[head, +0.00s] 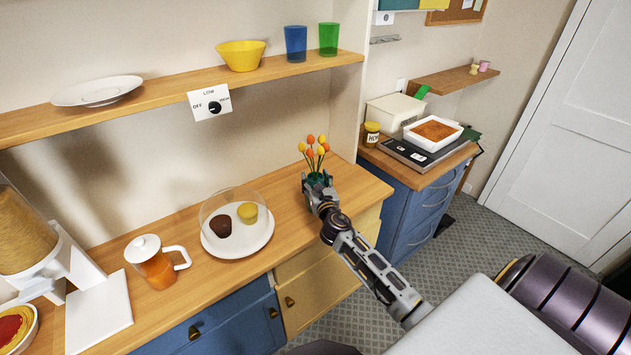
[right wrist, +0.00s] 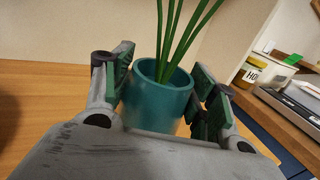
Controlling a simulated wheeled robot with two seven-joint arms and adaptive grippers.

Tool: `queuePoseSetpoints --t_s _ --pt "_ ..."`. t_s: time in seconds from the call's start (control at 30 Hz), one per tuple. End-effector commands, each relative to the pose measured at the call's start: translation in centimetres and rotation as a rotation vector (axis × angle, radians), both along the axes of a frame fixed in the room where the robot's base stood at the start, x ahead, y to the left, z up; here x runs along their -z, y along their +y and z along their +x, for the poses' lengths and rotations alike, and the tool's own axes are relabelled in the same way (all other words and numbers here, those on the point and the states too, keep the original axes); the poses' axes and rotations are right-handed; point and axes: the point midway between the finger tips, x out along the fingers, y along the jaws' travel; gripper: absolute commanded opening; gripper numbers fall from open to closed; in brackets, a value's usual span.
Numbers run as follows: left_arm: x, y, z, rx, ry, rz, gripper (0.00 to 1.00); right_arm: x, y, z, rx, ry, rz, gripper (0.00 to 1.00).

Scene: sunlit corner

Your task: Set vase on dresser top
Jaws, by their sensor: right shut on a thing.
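A teal vase (right wrist: 160,92) with green stems stands upright between the fingers of my right gripper (right wrist: 163,95) in the right wrist view. In the head view its orange and yellow flowers (head: 315,150) show above my right gripper (head: 318,182), which is shut on the vase. The vase body is mostly hidden there by the gripper. They are over the right end of the wooden dresser top (head: 285,215). I cannot tell whether the vase base touches the wood. My left gripper is not in view.
Left of the vase, a plate with a clear dome (head: 262,237) covers two cakes. An orange jug (head: 155,262) stands further left. A shelf (head: 180,90) runs above. A blue cabinet (head: 415,195) at right carries a honey jar (head: 371,134) and a scale with a tray (head: 433,132).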

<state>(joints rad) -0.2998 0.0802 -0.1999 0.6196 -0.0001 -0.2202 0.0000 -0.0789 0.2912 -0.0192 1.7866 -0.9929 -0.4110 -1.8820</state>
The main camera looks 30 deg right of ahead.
Motion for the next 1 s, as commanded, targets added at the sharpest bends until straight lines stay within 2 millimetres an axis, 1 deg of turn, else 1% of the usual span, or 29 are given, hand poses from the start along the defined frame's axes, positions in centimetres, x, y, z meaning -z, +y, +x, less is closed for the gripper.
queuePoseSetpoints --t_s 0.03,0.13,0.17,0.3,0.33,0.8,1.0 --pt "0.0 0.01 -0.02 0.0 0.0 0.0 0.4 -0.32 -0.01 0.06 -0.001 -0.005 -0.002 0.03" --pt "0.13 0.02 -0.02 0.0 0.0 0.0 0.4 -0.15 0.0 0.06 -0.001 -0.005 -0.002 0.03" --pt "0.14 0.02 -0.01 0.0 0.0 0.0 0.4 0.18 0.0 0.0 0.0 0.0 -0.001 0.59" --pt "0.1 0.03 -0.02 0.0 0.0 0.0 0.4 0.13 0.0 0.0 0.0 0.0 0.0 0.77" --pt "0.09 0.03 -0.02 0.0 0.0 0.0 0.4 0.13 0.0 0.0 0.0 0.0 0.0 0.8" --pt "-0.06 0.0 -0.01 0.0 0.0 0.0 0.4 -0.07 0.0 0.0 0.0 0.0 0.0 0.8" --pt "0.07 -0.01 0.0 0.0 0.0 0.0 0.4 0.04 0.3 -0.89 -0.001 0.0 -0.001 0.8"
